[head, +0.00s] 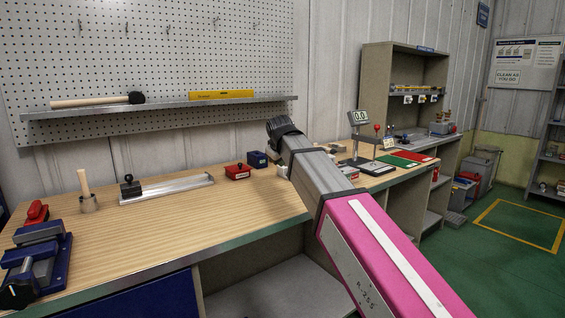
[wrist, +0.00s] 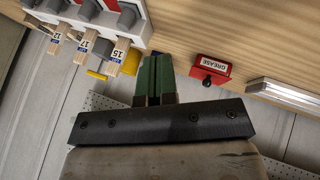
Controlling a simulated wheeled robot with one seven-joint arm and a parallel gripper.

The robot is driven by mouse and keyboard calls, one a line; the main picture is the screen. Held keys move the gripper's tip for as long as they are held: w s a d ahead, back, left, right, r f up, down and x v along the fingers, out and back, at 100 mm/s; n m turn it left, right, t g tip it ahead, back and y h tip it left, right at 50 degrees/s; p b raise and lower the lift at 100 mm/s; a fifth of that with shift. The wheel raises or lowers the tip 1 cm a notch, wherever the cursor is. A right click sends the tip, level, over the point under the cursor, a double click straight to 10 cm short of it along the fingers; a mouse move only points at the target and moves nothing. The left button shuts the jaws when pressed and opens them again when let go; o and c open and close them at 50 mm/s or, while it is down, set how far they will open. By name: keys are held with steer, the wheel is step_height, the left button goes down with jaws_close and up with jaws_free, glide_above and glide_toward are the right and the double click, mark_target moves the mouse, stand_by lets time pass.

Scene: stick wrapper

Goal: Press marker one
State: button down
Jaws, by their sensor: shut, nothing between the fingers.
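My gripper (wrist: 154,80) shows in the wrist view with its two green fingers shut together and nothing between them. In the head view my arm reaches over the bench and the fingertips cannot be made out. No thing labelled as marker one can be read in either view. At the upper left of the wrist view, a white block with grey knobs (wrist: 128,15) bears wooden sticks with number tags, among them a tag reading 15 (wrist: 120,51). The fingers are just right of this tag in the picture; I cannot tell the distance.
A red GREASE box (wrist: 211,69) is right of my fingers in the wrist view; it also stands on the bench (head: 238,172). The bench front is mostly clear.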

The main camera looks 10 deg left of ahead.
steer(key=x, duration=0.7)
steer(key=shift+w+a+f, duration=0.1)
steer(key=shift+w+f, duration=0.15)
steer(key=shift+w+d+f, duration=0.1)
steer(key=shift+w+d, duration=0.15)
steer(key=shift+w, duration=0.25)
steer(key=shift+w+d, duration=0.2)
steer(key=shift+w, duration=0.35)
steer(key=shift+w+d, duration=0.35)
steer(key=shift+w, duration=0.35)
steer(key=shift+w+d, duration=0.15)
steer(key=w+d, duration=0.2)
steer(key=w, duration=0.1)
steer(key=shift+d, duration=0.2)
steer(key=shift+s, duration=0.1)
